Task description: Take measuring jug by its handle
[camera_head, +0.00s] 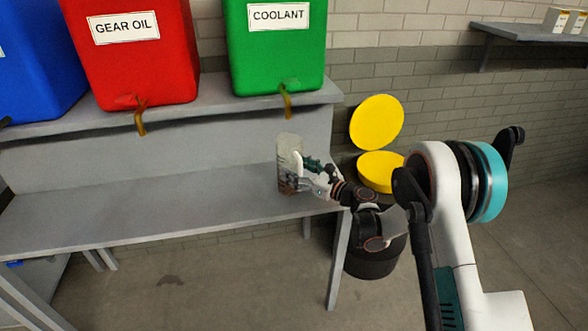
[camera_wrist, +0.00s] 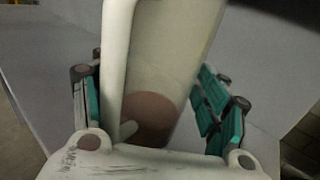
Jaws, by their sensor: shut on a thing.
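The measuring jug (camera_head: 289,148) is a pale, translucent vessel at the right end of the grey bench, below the green coolant container. My gripper (camera_head: 308,170) reaches it from the right and is shut on it. In the wrist view the jug (camera_wrist: 165,60) fills the middle, with its pale handle (camera_wrist: 116,55) upright at the left and a brown patch low in the body. Teal finger pads show left and right of the jug. The exact contact of the fingertips with the handle is hidden. I cannot tell whether the jug's base touches the bench.
The grey bench (camera_head: 150,205) is clear to the left. Red gear oil (camera_head: 135,60), green coolant (camera_head: 275,60) and blue (camera_head: 35,60) containers stand on the raised shelf, two with taps. A dark bin with a yellow lid (camera_head: 376,122) stands right of the bench.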

